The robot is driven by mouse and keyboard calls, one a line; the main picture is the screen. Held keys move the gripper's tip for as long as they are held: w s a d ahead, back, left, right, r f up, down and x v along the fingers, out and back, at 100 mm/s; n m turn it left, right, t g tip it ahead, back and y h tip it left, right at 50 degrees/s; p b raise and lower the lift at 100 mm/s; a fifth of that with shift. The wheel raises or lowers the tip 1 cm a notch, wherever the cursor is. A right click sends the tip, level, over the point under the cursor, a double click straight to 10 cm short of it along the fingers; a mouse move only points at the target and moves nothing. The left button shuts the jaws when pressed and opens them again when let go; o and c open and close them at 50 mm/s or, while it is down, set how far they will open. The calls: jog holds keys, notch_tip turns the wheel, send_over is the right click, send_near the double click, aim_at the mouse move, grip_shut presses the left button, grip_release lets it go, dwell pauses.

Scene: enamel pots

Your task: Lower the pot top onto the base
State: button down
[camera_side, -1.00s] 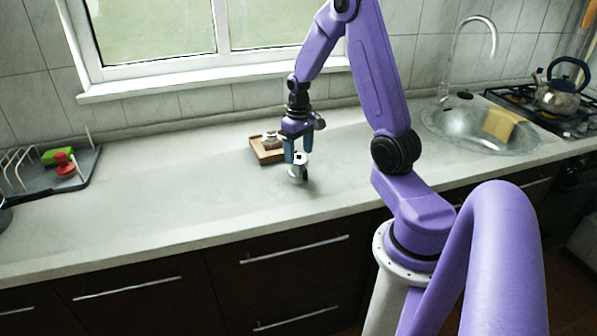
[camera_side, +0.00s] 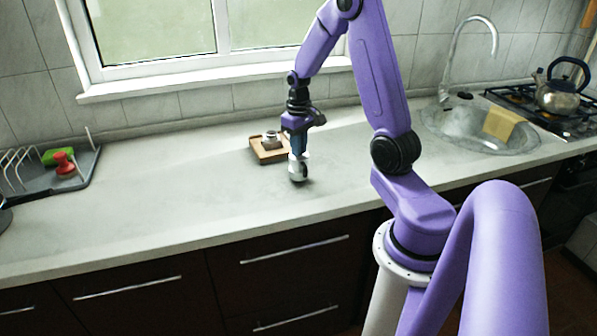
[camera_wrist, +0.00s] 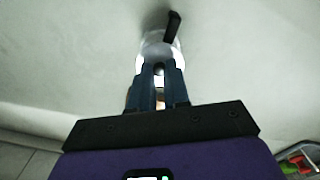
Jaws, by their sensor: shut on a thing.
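A small grey metallic piece (camera_side: 271,138), perhaps the base, stands on the wooden tray behind and left of my gripper. It is too small to identify surely.
The wooden tray (camera_side: 263,158) lies on the pale worktop (camera_side: 170,195), which is clear to the left. A dish rack (camera_side: 72,180) with red and green items is far left. The sink (camera_side: 460,138), tap and kettle (camera_side: 560,95) are right.

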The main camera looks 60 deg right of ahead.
jog(key=shift+r, duration=1.7)
jog(key=w+d+r, duration=0.4)
jog(key=w+d, duration=0.1)
jog(key=w, duration=0.3)
jog(key=w+d+r, duration=0.3)
jog(key=w+d, duration=0.2)
jog(key=w, duration=0.3)
jog(key=shift+s+d+f+n, duration=0.1)
jog(key=shift+f+n, duration=0.05)
jog(key=shift+f, duration=0.85)
jog(key=shift+s+d+f+n, duration=0.1)
jog(key=shift+f+n, duration=0.05)
jog(key=shift+f, duration=0.8)
jog(key=shift+a+f, duration=0.1)
jog(key=shift+f, duration=1.45)
jog(key=c, duration=1)
grip_release()
